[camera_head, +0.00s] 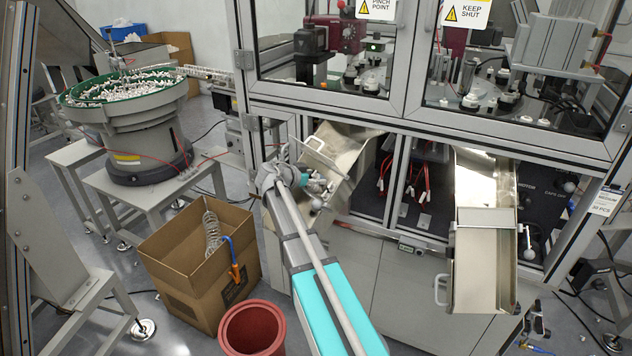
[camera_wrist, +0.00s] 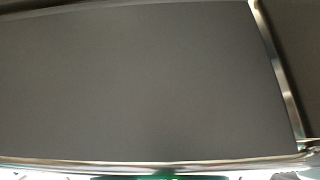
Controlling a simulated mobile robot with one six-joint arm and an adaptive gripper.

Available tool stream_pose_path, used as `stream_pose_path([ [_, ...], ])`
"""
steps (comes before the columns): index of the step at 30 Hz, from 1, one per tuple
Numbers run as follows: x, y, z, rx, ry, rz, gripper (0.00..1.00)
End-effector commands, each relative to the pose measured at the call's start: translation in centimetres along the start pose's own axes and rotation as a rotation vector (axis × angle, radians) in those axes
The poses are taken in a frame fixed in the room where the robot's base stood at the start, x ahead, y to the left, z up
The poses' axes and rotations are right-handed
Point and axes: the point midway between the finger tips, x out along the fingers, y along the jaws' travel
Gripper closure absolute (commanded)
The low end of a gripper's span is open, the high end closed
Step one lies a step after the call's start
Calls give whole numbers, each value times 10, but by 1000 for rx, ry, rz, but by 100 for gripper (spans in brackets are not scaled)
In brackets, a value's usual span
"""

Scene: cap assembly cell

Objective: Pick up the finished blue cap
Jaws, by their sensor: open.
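I see no blue cap in either view. My gripper (camera_head: 319,186) is small and partly hidden behind my teal arm in the head view, at the mouth of the left metal chute (camera_head: 349,152). I cannot make out anything between its fingers. The wrist view shows a plain dark grey panel (camera_wrist: 140,85) with a bright metal edge, and a green glow at the bottom. No fingertips and no cap show there. The inside of the left chute is partly hidden by my arm and gripper.
A right metal chute (camera_head: 484,268) hangs from the machine, its visible floor bare. A cardboard box (camera_head: 190,262) and a red bin (camera_head: 252,330) stand on the floor left of my arm. A bowl feeder (camera_head: 135,110) stands further left. Glass guard doors close the machine above the chutes.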

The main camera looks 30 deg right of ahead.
Motion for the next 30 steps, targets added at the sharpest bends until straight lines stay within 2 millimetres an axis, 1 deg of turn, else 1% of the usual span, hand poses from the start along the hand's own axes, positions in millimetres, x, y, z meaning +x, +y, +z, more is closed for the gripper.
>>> stream_pose_path([
  [16, 0, 0, 0, 0, 0, 0, 12],
  [18, 0, 0, 0, 0, 0, 0, 25],
  [23, 0, 0, 0, 0, 0, 0, 52],
  [24, 0, 0, 0, 0, 0, 0, 59],
  [25, 0, 0, 0, 0, 0, 0, 64],
  [26, 0, 0, 0, 0, 0, 0, 67],
  [30, 0, 0, 0, 0, 0, 0, 67],
])
